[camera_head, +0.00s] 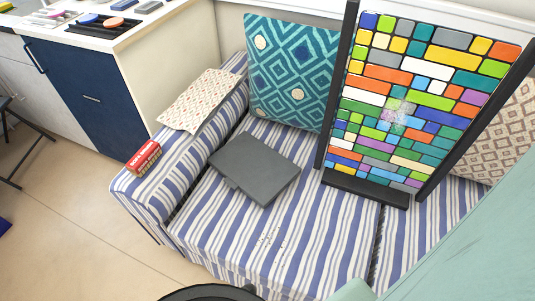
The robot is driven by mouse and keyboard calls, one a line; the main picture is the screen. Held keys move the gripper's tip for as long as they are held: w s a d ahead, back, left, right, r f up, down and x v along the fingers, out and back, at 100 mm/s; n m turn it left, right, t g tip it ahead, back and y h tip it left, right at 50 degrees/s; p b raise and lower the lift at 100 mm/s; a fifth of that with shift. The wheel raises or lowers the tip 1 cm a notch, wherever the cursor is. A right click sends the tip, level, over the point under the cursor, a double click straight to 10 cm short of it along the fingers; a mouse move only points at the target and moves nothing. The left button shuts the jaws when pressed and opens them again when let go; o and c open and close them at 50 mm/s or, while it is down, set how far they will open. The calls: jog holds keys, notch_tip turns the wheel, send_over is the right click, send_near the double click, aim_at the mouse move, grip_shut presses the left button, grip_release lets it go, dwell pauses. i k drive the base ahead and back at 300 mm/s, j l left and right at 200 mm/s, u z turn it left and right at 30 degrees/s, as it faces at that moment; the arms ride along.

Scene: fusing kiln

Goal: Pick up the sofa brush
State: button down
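A small red block-shaped thing (143,157) with pale lettering lies on the front end of the striped sofa arm. Its lower side looks brownish and streaked. It may be the sofa brush, but it is too small to tell whether it has bristles or is a box. No other brush shape shows clearly. My gripper's fingers are not in view. A large pale teal shape fills the lower right corner and looks like part of my arm.
The striped sofa (220,235) holds a flat grey case (254,168), a teal cushion (290,75), and a colourful glass panel (425,100) in a black stand. A patterned cloth (202,100) lies on its arm. Pale specks (270,240) dot the seat. Floor (65,215) is open at left.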

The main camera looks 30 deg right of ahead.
aim_at(139, 163)
jog(key=i+j+z, duration=0.35)
jog(key=j, duration=0.25)
jog(key=i+j+z, duration=0.15)
jog(key=i+j, duration=0.15)
jog(key=i+j+z, duration=0.15)
jog(key=j, duration=0.25)
